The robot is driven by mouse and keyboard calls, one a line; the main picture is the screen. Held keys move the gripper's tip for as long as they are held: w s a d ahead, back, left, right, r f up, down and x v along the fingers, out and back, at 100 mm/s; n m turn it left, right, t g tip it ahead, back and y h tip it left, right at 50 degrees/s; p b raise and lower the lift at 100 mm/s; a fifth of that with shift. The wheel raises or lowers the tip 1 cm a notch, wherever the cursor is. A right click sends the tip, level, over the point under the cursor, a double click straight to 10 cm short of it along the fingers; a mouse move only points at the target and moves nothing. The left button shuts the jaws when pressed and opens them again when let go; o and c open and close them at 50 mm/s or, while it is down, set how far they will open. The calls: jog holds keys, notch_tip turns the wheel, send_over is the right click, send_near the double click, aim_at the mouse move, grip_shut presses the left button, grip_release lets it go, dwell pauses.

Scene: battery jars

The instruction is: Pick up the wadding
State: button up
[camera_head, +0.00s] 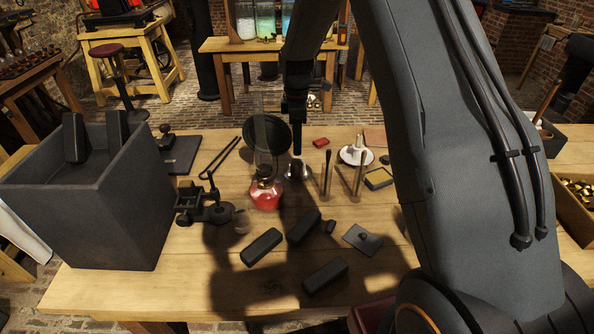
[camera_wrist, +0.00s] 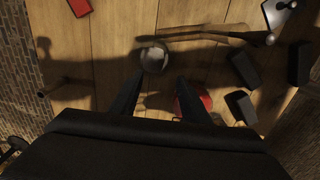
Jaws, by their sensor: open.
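A small pale, rounded thing that may be the wadding (camera_wrist: 153,57) lies on the wooden table, just past my fingertips in the wrist view. In the head view it seems to be the greyish round shape (camera_head: 297,171) right of the red lamp, partly dark in shadow. I cannot make out its texture. My gripper (camera_wrist: 163,80) is open and empty, its two dark fingers apart, the left tip nearest the pale thing. In the head view my gripper (camera_head: 297,140) points down above the table, over that spot.
The red glass lamp (camera_head: 265,192) stands close left; its red base (camera_wrist: 193,103) shows by my right finger. Upright wooden-handled tools (camera_head: 327,178) stand close right. Several dark blocks (camera_head: 262,247) lie in front. A large grey box (camera_head: 95,215) stands left. The front table edge is clear.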

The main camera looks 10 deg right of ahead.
jog(key=b, duration=0.4)
send_over(298, 161)
jog(key=f, duration=0.4)
jog(key=shift+s+a, duration=0.1)
jog(key=shift+a, duration=0.3)
jog(key=shift+d+f+p, duration=0.2)
jog(key=shift+f+p, duration=0.75)
jog(key=shift+f, duration=1.05)
jog(key=shift+d+f+p, duration=0.2)
jog(key=shift+f+p, duration=0.7)
jog(key=shift+f, duration=1.1)
jog(key=c, duration=0.9)
jog(key=shift+r, duration=0.15)
notch_tip(298, 161, up, 18)
jog(key=b, duration=0.5)
